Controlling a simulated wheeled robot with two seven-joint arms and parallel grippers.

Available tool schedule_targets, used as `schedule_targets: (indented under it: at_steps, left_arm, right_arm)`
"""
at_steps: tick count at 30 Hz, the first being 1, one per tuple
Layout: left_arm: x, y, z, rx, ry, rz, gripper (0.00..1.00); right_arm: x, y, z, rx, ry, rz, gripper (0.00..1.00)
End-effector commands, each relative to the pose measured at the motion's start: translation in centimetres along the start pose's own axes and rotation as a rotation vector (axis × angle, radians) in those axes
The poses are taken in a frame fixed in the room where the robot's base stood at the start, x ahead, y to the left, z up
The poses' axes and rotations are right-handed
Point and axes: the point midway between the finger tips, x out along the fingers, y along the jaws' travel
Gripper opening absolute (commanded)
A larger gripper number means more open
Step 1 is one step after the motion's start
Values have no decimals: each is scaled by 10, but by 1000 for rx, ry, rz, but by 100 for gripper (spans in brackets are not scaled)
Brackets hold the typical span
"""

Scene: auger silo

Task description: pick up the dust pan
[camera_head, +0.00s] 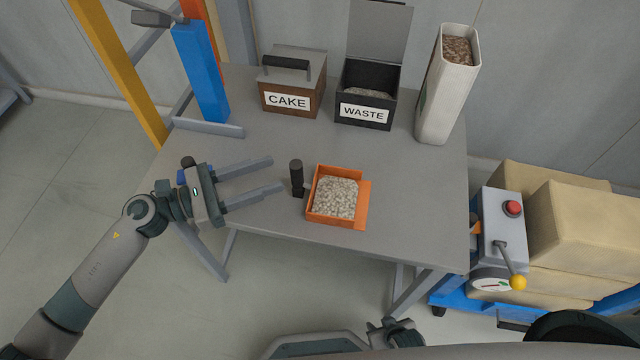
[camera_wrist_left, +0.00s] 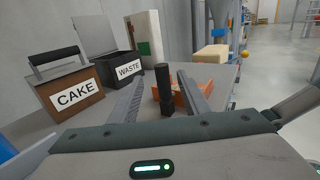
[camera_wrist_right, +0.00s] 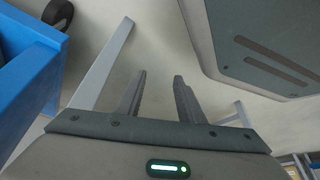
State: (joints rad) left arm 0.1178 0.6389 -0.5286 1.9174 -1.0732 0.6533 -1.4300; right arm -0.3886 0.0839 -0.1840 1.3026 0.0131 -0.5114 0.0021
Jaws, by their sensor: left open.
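The dust pan (camera_head: 363,216) is orange and lies on the grey table, filled with pale grey granules. Its black handle (camera_head: 297,178) stands upright at its left side. In the left wrist view the handle (camera_wrist_left: 163,88) shows between the fingers, with part of the orange pan (camera_wrist_left: 198,92) behind it. My left gripper (camera_head: 278,175) is open and empty, its fingertips just left of the handle and apart from it. My right gripper (camera_wrist_right: 158,78) is open and empty in the right wrist view, with floor and table legs beyond it.
A brown CAKE box (camera_head: 290,82) with a lid handle and an open black WASTE bin (camera_head: 366,95) stand at the table's back. A tall white container (camera_head: 446,90) stands right of them. A blue post (camera_head: 201,70) rises at the back left. The table's front right is clear.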

Motion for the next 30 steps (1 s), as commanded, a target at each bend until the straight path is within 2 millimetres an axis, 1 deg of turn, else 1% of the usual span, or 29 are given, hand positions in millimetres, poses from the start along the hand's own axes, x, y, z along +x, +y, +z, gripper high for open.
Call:
schedule_targets:
  at_steps: [1,6,10,15,25,30]
  left_arm:
    - [10,0,5,0,-3,-2,43]
    - [40,0,4,1,-2,-1,43]
    - [54,-1,2,-1,-1,-2,43]
    - [60,0,0,0,0,0,43]
    - [61,-1,0,0,0,-1,43]
    - [72,-2,2,-1,-1,-1,43]
  right_arm:
    - [-4,-3,-5,-1,20,-3,35]
    - [-6,-11,-18,-7,92,-11,35]
    - [-7,-15,-24,-10,130,-16,35]
    - [-7,-17,-26,-12,147,-19,35]
    - [-7,-17,-26,-12,149,-19,35]
    - [-12,-22,-33,-14,185,-24,35]
